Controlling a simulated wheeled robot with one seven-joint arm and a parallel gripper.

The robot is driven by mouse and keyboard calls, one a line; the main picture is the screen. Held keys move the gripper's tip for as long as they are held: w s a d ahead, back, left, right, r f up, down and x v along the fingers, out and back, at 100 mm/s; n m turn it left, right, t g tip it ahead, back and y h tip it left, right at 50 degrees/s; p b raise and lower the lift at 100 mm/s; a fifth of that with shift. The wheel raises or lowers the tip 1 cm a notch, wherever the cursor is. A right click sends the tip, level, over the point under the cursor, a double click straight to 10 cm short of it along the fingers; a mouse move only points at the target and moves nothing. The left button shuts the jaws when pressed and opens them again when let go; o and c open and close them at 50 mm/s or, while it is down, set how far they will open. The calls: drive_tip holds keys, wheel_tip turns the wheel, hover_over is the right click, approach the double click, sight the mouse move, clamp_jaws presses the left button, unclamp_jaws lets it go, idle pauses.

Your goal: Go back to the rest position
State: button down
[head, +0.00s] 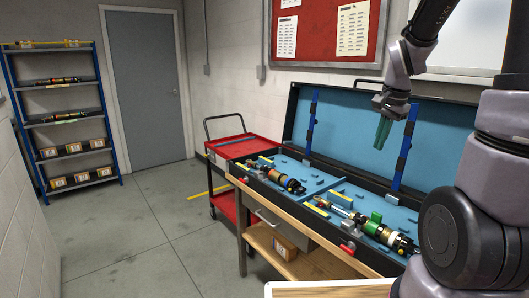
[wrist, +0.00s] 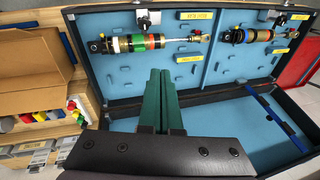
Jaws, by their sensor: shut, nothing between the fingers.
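My gripper (head: 384,130) hangs at the right of the head view, in the air in front of the open lid of the case (head: 428,128). Its green fingers are together with nothing between them; they also show in the wrist view (wrist: 161,100). Below it, the case holds two shock absorbers on blue foam: one with a green clip (head: 375,226) at the right and one with an orange body (head: 278,177) at the left. Both also lie along the top of the wrist view, apart from my fingers.
A red cart (head: 232,145) stands left of the wooden bench (head: 264,212). A blue shelf rack (head: 62,115) and a grey door (head: 147,85) are at the far left. The floor between is clear. An open cardboard box (wrist: 35,75) and a bin of coloured parts show in the wrist view.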

drive_tip(key=s+a+r+n+t+y, duration=0.1)
drive_tip(key=s+a+r+n+t, duration=0.1)
drive_tip(key=s+r, duration=0.5)
drive_tip(key=s+a+r+n+t, duration=0.2)
drive_tip(key=s+a+r+n, duration=0.3)
drive_tip(key=s, duration=0.3)
drive_tip(key=shift+s+a+r+n+y, duration=0.3)
drive_tip(key=shift+r+y, duration=0.1)
drive_tip(key=shift+r, duration=0.45)
drive_tip(key=shift+d, duration=0.15)
